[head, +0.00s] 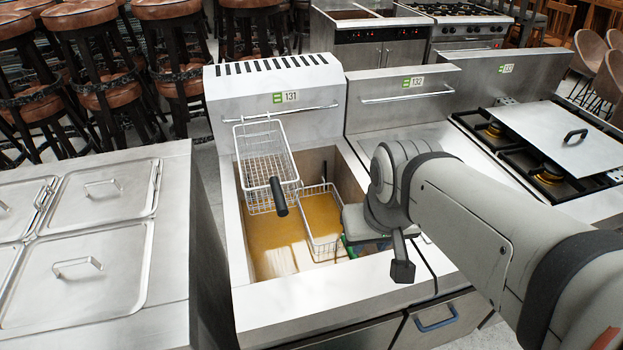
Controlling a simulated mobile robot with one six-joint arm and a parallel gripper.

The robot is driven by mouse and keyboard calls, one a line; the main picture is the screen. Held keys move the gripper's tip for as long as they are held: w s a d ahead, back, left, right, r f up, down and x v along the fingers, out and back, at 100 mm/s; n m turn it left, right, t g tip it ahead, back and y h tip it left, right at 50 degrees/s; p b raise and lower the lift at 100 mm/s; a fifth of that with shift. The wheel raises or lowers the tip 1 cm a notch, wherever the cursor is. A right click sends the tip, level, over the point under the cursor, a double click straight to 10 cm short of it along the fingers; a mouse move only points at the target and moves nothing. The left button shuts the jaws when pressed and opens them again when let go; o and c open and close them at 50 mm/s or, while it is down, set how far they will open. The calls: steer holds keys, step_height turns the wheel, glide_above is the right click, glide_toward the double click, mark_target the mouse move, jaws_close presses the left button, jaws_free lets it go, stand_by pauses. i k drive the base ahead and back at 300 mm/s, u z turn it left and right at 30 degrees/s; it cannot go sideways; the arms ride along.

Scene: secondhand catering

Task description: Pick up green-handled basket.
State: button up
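The green-handled basket (318,222) is a wire basket low in the right part of the fryer well, at the oil. A short piece of its green handle (348,246) shows beside my gripper; the rest is hidden behind my wrist. My gripper (398,258) is over the right front of the well, close to the handle. One dark finger shows pointing down; the other finger is hidden, so I cannot tell whether the gripper is open or shut on the handle.
A black-handled wire basket (265,170) hangs from the fryer's back rail, left of the green-handled one. The fryer (275,90) has raised metal walls. A lidded steel counter (120,325) stands left, a burner range (500,150) right. Several stools (95,60) stand behind.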

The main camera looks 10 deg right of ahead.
mark_target(329, 225)
steer(key=u, duration=0.1)
steer(key=k, duration=0.55)
steer(key=z, duration=1.75)
steer(key=k, duration=1.05)
steer(key=u, duration=0.7)
steer(key=i, duration=1)
steer(key=u, duration=0.05)
